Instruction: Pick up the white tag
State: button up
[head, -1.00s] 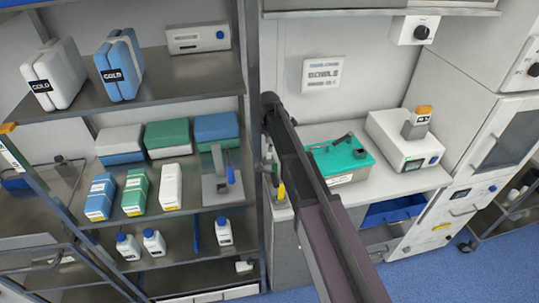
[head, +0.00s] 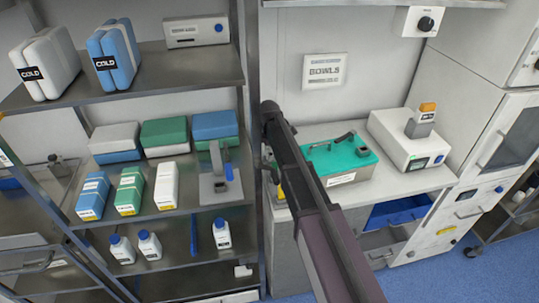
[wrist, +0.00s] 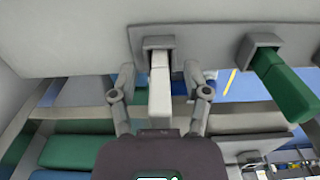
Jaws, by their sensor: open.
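The white tag (wrist: 159,100) shows in the wrist view as a pale narrow bar coming out of a grey square holder on a light panel. My gripper (wrist: 160,76) is open, with one finger on each side of the white tag. A gap shows between the tag and each finger. The tag's near end reaches close to my dark gripper body. In the head view my arm crosses the middle, and neither my gripper nor the tag can be made out there.
A green bar (wrist: 285,85) sits in a similar holder to the right, with another holder at the right edge. In the head view, a shelf rack (head: 190,75) with boxes and bottles stands left. A counter (head: 400,182) with a teal-topped box (head: 340,158) is right.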

dwell(0.4)
grip_shut()
jog(key=shift+r, duration=0.15)
notch_tip(320, 180, up, 10)
jog(key=p, duration=1)
dwell(0.8)
